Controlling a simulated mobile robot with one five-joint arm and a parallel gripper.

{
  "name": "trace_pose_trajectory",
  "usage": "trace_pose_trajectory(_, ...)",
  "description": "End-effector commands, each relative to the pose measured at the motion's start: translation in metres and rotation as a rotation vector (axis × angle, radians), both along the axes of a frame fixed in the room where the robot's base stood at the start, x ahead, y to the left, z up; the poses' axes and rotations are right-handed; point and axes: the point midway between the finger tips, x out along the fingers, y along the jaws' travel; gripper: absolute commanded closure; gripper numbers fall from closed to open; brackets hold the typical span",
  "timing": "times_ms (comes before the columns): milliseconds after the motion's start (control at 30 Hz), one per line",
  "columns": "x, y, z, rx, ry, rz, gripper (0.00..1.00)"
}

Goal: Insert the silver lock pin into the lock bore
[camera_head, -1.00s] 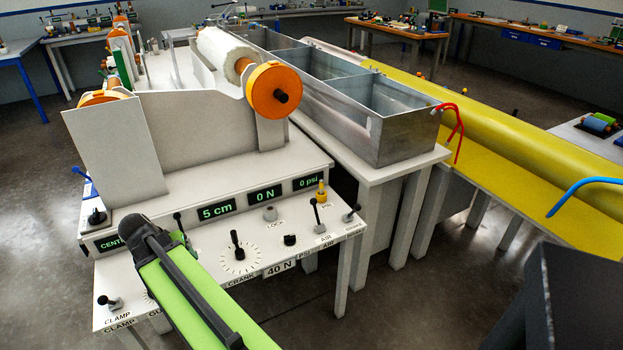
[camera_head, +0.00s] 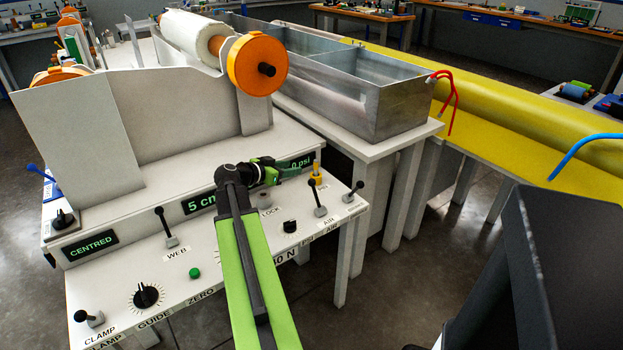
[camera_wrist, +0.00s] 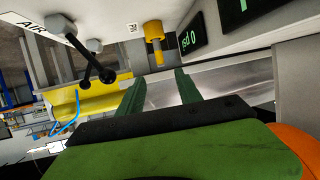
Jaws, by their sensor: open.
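A small grey round fitting (camera_head: 265,200) stands by the LOCK label on the white console; I take it for the lock bore's place. My gripper (camera_head: 281,172) is above and just behind that fitting in the head view, in front of the digital displays. In the wrist view my gripper's two green fingers (camera_wrist: 158,92) are apart, with nothing seen between them.
Black-handled AIR levers (camera_head: 319,198) stand to the right on the console (camera_head: 215,255), and a WEB lever (camera_head: 166,228) to the left. A black knob (camera_head: 290,227) is near the LOCK label. An orange-ended roll (camera_head: 257,65) hangs above, and a metal bath (camera_head: 375,110) lies behind right.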

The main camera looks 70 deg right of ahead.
Motion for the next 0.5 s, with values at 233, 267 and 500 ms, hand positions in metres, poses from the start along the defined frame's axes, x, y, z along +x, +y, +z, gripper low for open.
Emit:
trace_pose_trajectory(233,-0.003,-0.022,-0.012,0.001,-0.001,0.007,0.58)
trace_pose_trajectory(267,-0.004,-0.028,-0.015,0.001,-0.001,0.009,0.58)
trace_pose_trajectory(500,-0.022,-0.078,-0.035,0.001,0.0,0.015,0.58)
